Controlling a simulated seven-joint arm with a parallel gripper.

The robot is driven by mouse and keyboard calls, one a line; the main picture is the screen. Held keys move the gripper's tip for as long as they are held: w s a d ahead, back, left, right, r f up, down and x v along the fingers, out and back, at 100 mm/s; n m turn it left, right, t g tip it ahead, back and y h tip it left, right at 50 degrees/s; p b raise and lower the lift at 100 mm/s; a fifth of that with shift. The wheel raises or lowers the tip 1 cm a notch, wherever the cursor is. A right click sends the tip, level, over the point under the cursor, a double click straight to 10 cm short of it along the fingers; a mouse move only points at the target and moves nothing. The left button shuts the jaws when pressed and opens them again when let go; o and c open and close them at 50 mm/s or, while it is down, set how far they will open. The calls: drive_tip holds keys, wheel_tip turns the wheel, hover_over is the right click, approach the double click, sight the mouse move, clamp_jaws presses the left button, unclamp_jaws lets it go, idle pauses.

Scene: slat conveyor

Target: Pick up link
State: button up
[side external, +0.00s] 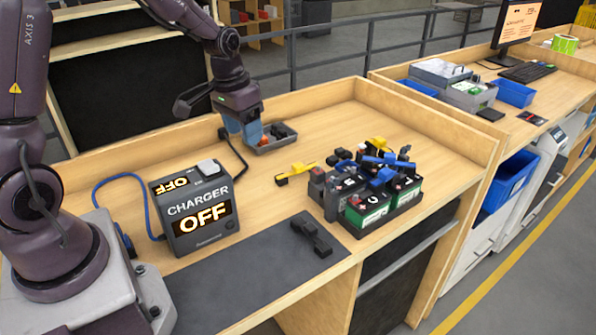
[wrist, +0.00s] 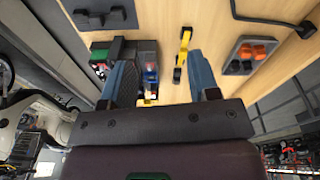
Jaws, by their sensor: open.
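A yellow link with dark ends (side external: 295,173) lies on the wooden bench, left of the batteries. In the wrist view the yellow link (wrist: 183,55) shows ahead of my gripper, between the lines of the two blue fingers and nearer the right one. A black link-shaped piece (side external: 312,236) lies on the dark mat; which piece the task means I cannot tell. My gripper (side external: 246,138) is open and empty, beside the small grey tray and apart from the yellow link. The wrist view shows its spread fingers (wrist: 164,80).
Several batteries (side external: 375,192) with black, blue and yellow parts on top stand together. The small grey tray (side external: 264,150) holds dark and orange pieces. A charger reading OFF (side external: 194,210) with cables stands at left. Raised wooden edges bound the bench. Bare bench lies around the yellow link.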

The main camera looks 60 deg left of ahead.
drive_tip(key=w+a+f, duration=0.5)
drive_tip(key=w+f, duration=0.1)
drive_tip(key=f, duration=0.2)
drive_tip(key=m+t, duration=0.2)
drive_tip(key=t, duration=0.1)
approach(293, 166)
drive_tip(key=shift+m, duration=0.3)
drive_tip(key=x, duration=0.5)
drive_tip(key=shift+w+a, duration=0.2)
drive_tip(key=shift+w, duration=0.1)
drive_tip(key=shift+s+d+x, duration=0.15)
drive_tip(key=shift+x, duration=1.25)
drive_tip(key=shift+s+d+x, duration=0.1)
drive_tip(key=shift+d+x, duration=0.05)
drive_tip(key=shift+x, duration=1.2)
drive_tip(key=shift+f, duration=0.1)
drive_tip(key=shift+c, duration=0.4)
drive_tip(key=c, duration=0.9)
